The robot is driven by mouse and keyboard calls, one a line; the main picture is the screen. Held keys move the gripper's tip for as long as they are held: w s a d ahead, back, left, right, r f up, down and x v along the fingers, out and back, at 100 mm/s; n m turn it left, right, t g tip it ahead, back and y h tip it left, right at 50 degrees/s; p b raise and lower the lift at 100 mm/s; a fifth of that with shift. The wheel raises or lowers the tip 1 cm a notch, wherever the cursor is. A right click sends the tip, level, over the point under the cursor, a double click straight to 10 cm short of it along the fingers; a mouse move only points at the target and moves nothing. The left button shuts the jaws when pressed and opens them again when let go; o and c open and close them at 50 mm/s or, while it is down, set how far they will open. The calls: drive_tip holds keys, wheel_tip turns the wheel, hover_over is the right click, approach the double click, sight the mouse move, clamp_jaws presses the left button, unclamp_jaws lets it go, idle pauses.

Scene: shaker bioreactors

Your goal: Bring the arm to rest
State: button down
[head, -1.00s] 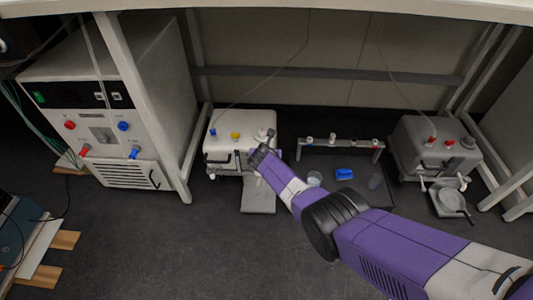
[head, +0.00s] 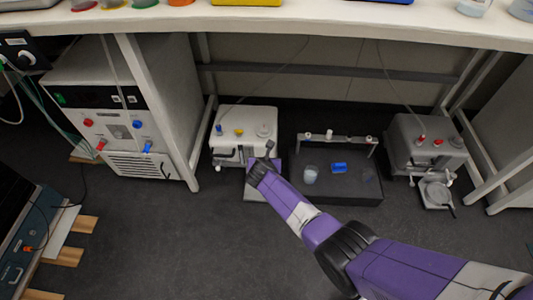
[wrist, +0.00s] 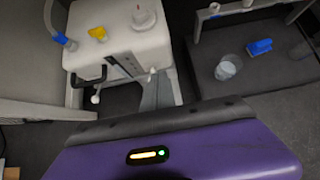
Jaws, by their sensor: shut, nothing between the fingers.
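My arm reaches from the lower right of the head view toward the white shaker unit under the bench. My gripper (head: 267,156) is at its far end, in front of the right part of the white unit (head: 230,147). The fingers look small and dark there, shut with nothing held. Whether the gripper touches the unit cannot be told. In the wrist view a purple part of my arm with a lit indicator fills the bottom, and the fingertips do not show. The white unit is at the upper left there, with blue, yellow and white fittings on top.
A black tray (head: 345,188) holds a clear beaker (head: 310,174) and a blue item (head: 339,168), right of my gripper. A grey unit (head: 408,150) stands farther right. A large white cabinet (head: 75,110) and bench legs stand left. The bench top (head: 330,28) overhangs. Front floor is clear.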

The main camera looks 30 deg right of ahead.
drive_tip(key=shift+s+a+r, duration=0.25)
drive_tip(key=shift+s+r, duration=0.1)
drive_tip(key=shift+r, duration=0.05)
